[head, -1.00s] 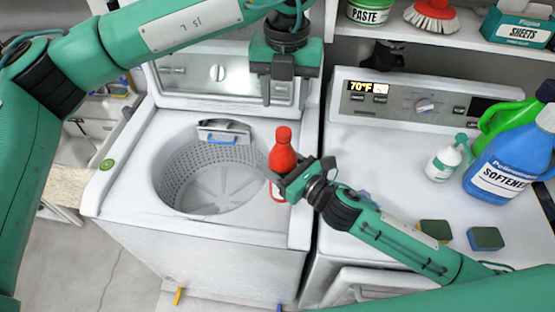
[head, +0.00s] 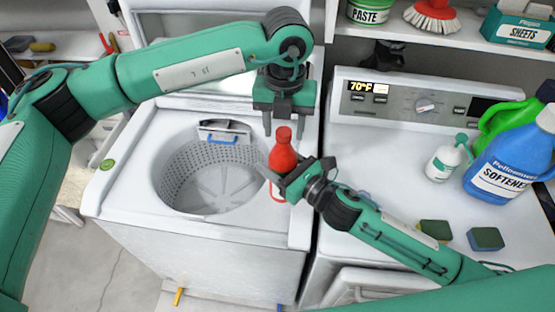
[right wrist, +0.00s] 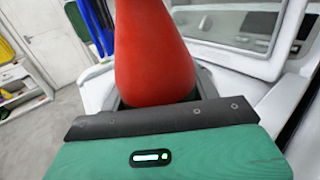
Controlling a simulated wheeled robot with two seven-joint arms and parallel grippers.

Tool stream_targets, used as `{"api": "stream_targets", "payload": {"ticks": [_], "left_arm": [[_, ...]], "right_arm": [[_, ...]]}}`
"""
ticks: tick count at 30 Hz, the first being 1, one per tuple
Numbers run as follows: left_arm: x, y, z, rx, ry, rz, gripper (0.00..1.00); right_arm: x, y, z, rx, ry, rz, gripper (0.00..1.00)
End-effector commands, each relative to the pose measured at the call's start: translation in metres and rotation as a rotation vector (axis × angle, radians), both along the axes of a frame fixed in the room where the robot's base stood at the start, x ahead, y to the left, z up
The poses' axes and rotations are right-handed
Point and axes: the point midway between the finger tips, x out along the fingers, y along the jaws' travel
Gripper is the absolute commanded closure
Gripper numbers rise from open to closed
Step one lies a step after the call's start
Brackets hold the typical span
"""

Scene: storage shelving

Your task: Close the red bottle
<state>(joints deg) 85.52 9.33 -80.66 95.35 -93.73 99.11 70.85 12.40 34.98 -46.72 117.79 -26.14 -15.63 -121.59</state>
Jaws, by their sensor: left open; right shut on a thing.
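The red bottle (head: 282,158) is upright at the right edge of the open washer tub, with a red top part on its neck. It also fills the middle of the right wrist view (right wrist: 152,55). My right gripper (head: 284,182) is shut on the bottle from the right, and its fingers partly hide the lower body. My left gripper (head: 282,124) is open and empty, pointing down just above and behind the bottle's top in the head view. Whether its fingertips touch the top cannot be told. Whether the top is a separate cap cannot be told.
The open washer tub (head: 205,172) lies left of the bottle. On the machine to the right stand a blue softener jug (head: 503,160), a green jug (head: 497,122), a white spray bottle (head: 443,160) and sponges (head: 485,239). A shelf (head: 440,45) with a brush (head: 433,14) runs above.

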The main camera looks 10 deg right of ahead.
Motion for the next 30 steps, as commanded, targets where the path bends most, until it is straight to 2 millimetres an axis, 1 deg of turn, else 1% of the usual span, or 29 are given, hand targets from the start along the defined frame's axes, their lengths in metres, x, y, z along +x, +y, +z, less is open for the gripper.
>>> {"api": "stream_targets", "payload": {"ticks": [6, 8, 9, 11, 12, 13, 19, 22, 26, 30], "left_arm": [[0.0, 0.0001, 0.0001, 0.0, 0.0, 0.0, 0.52], [0.0, 0.0001, 0.0001, 0.0, 0.0, 0.0, 0.63], [0.0, 0.0001, 0.0001, 0.0, 0.0, 0.0, 0.71], [0.0, 0.0001, 0.0002, 0.0, 0.0, 0.0, 0.83], [0.0, 0.0001, 0.0002, 0.0, 0.0, 0.0, 0.91], [0.0, 0.0001, 0.0002, 0.0, 0.0, 0.0, 0.97], [0.0, 0.0002, 0.0003, 0.001, 0.0, -0.013, 0.98], [0.0001, 0.0002, 0.0004, 0.001, 0.0, -0.084, 0.98], [0.0003, 0.0003, 0.0003, 0.001, 0.001, -0.273, 0.98], [0.0003, 0.0007, 0.0001, 0.003, 0.002, -0.505, 0.98]], "right_arm": [[0.0001, 0.0002, 0.0017, 0.001, -0.003, 0.001, 1.0], [0.0001, 0.0002, 0.0017, 0.001, -0.003, 0.001, 1.0], [0.0002, 0.0001, 0.0017, 0.001, -0.003, 0.001, 1.0], [0.0002, 0.0001, 0.0017, 0.001, -0.003, 0.001, 1.0], [0.0002, 0.0001, 0.0017, 0.001, -0.003, 0.001, 1.0], [0.0002, 0.0001, 0.0017, 0.001, -0.003, 0.001, 1.0], [0.0002, 0.0001, 0.0017, 0.001, -0.003, 0.001, 1.0], [0.0002, 0.0001, 0.0017, 0.001, -0.003, 0.001, 1.0], [0.0002, 0.0001, 0.0017, 0.001, -0.003, 0.001, 1.0], [0.0002, 0.0, 0.0017, 0.001, -0.003, 0.0, 1.0]]}}
